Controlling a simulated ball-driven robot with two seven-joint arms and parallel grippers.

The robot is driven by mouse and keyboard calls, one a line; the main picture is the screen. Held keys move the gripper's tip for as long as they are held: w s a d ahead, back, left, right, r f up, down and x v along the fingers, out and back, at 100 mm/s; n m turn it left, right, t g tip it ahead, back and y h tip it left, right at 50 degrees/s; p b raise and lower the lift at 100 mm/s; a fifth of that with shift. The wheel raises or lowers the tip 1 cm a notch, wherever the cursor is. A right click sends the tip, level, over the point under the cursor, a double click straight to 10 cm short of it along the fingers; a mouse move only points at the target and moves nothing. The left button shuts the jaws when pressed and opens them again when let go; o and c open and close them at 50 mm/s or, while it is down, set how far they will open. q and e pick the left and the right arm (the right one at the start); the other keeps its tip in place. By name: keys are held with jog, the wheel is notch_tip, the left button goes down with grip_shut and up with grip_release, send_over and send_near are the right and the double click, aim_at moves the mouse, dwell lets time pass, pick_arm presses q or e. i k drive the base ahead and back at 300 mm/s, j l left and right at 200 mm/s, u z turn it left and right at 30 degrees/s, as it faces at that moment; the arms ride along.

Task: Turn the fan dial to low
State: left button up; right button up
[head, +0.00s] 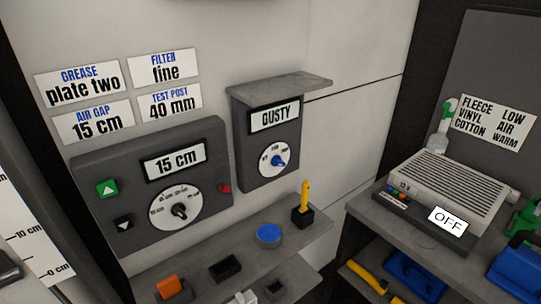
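A grey wall box (240,135) under a small ledge has a display (275,116) reading GUSTY. Below the display is a round white dial face with a blue knob (279,160). Its small lettering seems to include FAN, but the other marks and the knob's setting are too small to read surely. No gripper shows in the head view, and nothing visible touches the blue knob.
A larger box (110,160) at left reads 15 cm and has a black-knobbed dial (180,210). Below, a shelf (215,250) holds a blue disc (269,235) and a yellow-handled tool (305,195). At right, a vented machine (445,182) has a sign reading OFF.

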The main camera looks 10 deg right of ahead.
aim_at(276, 161)
jog(key=i+l+z, duration=0.2)
jog(key=l, duration=0.2)
jog(key=l+z, duration=0.2)
jog(key=l, duration=0.2)
jog(key=i+l+z, duration=0.2)
jog(key=l, duration=0.2)
